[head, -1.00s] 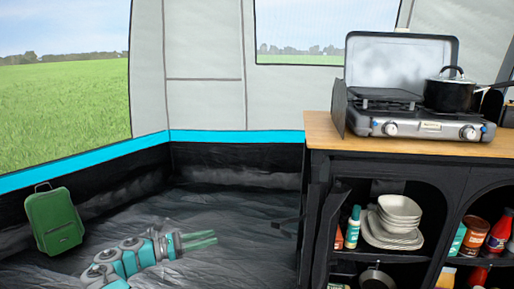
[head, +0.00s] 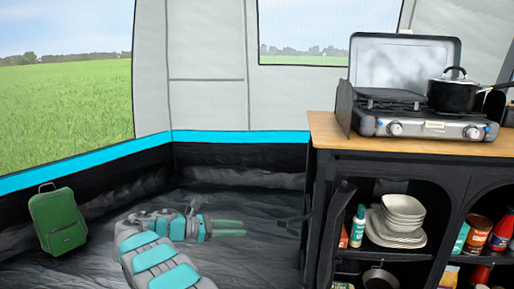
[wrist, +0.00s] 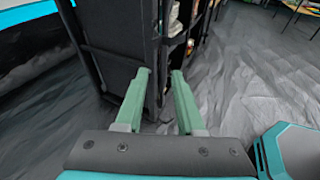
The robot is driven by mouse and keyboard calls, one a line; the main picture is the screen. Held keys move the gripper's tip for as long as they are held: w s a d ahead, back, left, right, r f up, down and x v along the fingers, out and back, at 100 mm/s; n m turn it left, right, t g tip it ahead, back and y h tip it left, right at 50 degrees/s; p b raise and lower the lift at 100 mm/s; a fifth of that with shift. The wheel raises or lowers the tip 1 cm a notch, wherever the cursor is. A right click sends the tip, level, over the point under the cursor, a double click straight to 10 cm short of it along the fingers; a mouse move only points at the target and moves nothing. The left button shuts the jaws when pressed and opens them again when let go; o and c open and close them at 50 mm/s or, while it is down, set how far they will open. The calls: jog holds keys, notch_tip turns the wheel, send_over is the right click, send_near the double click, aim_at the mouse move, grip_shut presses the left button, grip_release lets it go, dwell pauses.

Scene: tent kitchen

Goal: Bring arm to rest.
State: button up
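My arm shows in the head view, low over the dark tent floor, its grey and teal links bent with the forearm lying across toward the right. My gripper (head: 243,228) points right, toward the side of the kitchen cabinet. In the wrist view its two green fingers (wrist: 162,72) are apart, with nothing held between them. The cabinet's dark side and edge stand beyond the fingertips, and I see no contact.
The black cabinet (head: 335,170) carries a camping stove (head: 425,127) with a black pot (head: 452,94) on top. Its shelves hold stacked bowls (head: 404,207), bottles and cans. A green suitcase (head: 58,221) stands at the left wall. Floor (head: 262,194) behind the gripper is clear.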

jog(key=s+d+r+m+g+y, duration=0.2)
jog(key=s+d, duration=0.1)
jog(key=d, duration=0.4)
jog(key=s+d+r+m+g+y, duration=0.1)
jog(key=s+d+r+m+y, duration=0.15)
jog(key=d, duration=0.45)
jog(key=s+d+r+m+g+y, duration=0.1)
jog(key=s+d+m, duration=0.1)
jog(key=s+d, duration=0.35)
jog(key=s+d+m+g+y, duration=0.2)
jog(key=s+d, duration=0.1)
jog(key=s, duration=0.5)
jog(key=s+f+m+y, duration=0.2)
jog(key=s+m, duration=0.4)
jog(key=s, duration=0.9)
jog(key=s+f+m+y, duration=0.2)
jog(key=s+m+y, duration=0.3)
jog(key=s, duration=1)
jog(key=shift+s+a+m+g, duration=0.15)
jog(key=shift+a+m+g, duration=0.2)
jog(key=shift+m, duration=0.3)
